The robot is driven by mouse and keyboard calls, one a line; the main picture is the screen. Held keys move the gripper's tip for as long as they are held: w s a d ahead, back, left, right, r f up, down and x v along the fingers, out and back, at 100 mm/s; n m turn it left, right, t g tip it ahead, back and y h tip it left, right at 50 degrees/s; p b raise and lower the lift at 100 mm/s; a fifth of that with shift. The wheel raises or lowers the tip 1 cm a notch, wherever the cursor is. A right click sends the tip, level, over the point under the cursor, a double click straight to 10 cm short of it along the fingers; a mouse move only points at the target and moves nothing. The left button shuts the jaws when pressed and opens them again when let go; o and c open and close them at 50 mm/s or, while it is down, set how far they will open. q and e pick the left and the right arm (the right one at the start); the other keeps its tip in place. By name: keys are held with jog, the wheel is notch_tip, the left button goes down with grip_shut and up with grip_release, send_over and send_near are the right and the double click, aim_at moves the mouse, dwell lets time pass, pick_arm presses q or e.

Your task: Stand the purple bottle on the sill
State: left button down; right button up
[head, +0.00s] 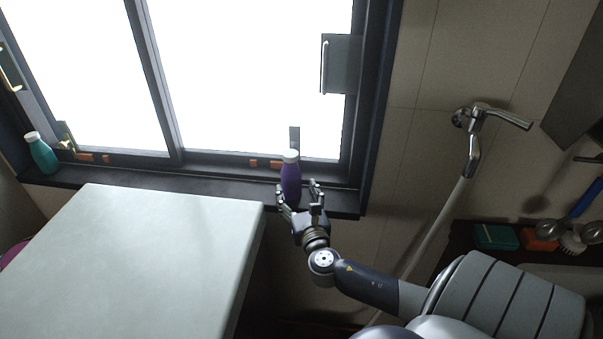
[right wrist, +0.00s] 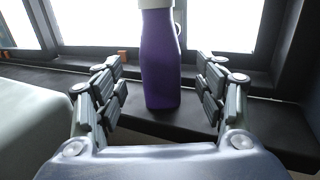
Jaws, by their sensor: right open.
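The purple bottle (head: 291,180) with a white cap stands upright on the dark window sill (head: 225,189), near the sill's right end. In the right wrist view the bottle (right wrist: 160,62) is between and beyond my finger pads, with its base on the sill (right wrist: 270,118) and its top cut off by the frame. My right gripper (head: 301,193) is open, with its fingers either side of the bottle's lower part. In the right wrist view gaps show between the fingers (right wrist: 164,90) and the bottle. My left gripper is not in view.
A teal bottle (head: 43,155) with a white cap stands at the sill's far left end. A pale table (head: 140,260) is close in front of the sill, left of my right gripper. The window frame (head: 372,110) rises behind the bottle. The middle of the sill is clear.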

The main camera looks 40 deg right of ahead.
jog(key=shift+v, duration=2.35)
jog(key=s+a+f+m+g+y, duration=0.1)
jog(key=s+f+m+g, duration=0.25)
jog(key=f, duration=0.75)
jog(key=s+f+m+g+y, duration=0.2)
jog(key=s+f+m, duration=0.2)
jog(key=f, duration=0.8)
jog(key=s+a+f+m+g+y, duration=0.1)
jog(key=s+f+m+g, duration=0.25)
jog(key=f, duration=0.75)
jog(key=s+a+f+m+g+y, duration=0.1)
jog(key=s+a+f+m, duration=0.4)
jog(key=s, duration=0.5)
jog(key=s+a+f+m+g+y, duration=0.2)
jog(key=s+a+f+m+g, duration=0.1)
jog(key=s+a+f+m, duration=0.3)
jog(key=s+a+f+m+g+y, duration=0.1)
jog(key=s+a+f+m, duration=0.4)
jog(key=s+f, duration=0.4)
jog(key=s+a, duration=0.1)
jog(key=s, duration=0.3)
jog(key=shift+s+a+m+g+y, duration=0.2)
jog(key=shift+s+m+g+y, duration=0.2)
jog(key=shift+f, duration=0.1)
